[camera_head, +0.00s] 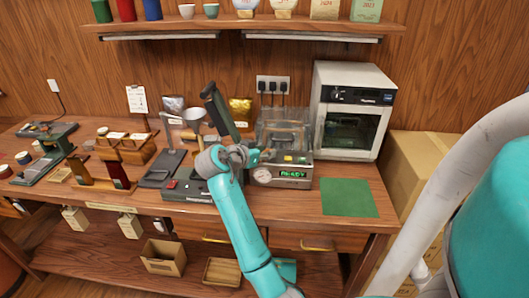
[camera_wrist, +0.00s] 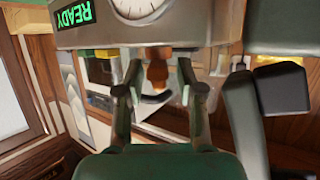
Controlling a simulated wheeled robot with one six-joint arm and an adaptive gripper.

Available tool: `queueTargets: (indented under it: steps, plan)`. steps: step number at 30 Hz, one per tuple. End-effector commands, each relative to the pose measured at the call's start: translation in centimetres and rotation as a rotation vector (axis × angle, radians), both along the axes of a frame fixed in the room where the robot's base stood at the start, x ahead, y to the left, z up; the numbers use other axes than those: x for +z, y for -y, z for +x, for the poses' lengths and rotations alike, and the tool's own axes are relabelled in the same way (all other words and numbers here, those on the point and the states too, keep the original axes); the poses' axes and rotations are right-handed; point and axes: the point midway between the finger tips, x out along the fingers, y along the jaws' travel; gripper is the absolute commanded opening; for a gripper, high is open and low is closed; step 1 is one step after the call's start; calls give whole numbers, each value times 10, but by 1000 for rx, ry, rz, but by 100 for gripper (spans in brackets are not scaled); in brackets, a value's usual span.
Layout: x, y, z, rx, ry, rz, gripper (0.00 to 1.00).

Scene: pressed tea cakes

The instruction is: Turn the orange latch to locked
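The orange latch (camera_wrist: 157,72) shows in the wrist view as a small knob hanging from the metal machine, between the two fingers of my gripper (camera_wrist: 158,95). The fingers stand apart, one on each side of it, with gaps visible. Whether the fingertips reach past the latch is hard to tell. In the head view my gripper (camera_head: 258,157) is at the left front of the machine (camera_head: 296,183), beside its round gauge (camera_head: 262,176). The latch cannot be made out there; my arm covers that area. A green READY display (camera_head: 293,174) is lit on the machine front.
A white oven-like cabinet (camera_head: 350,112) stands behind right, with a green mat (camera_head: 348,197) on free counter before it. A shelf (camera_head: 250,26) runs above.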

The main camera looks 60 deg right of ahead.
Motion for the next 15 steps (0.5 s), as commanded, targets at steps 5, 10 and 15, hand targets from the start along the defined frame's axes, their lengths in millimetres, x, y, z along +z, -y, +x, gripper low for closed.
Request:
queueTargets:
  steps: [5,10,15]
  plan:
    - [-1,1,0,0,0,0,38]
    - [0,1,0,0,0,0,18]
    - [0,1,0,0,0,0,0]
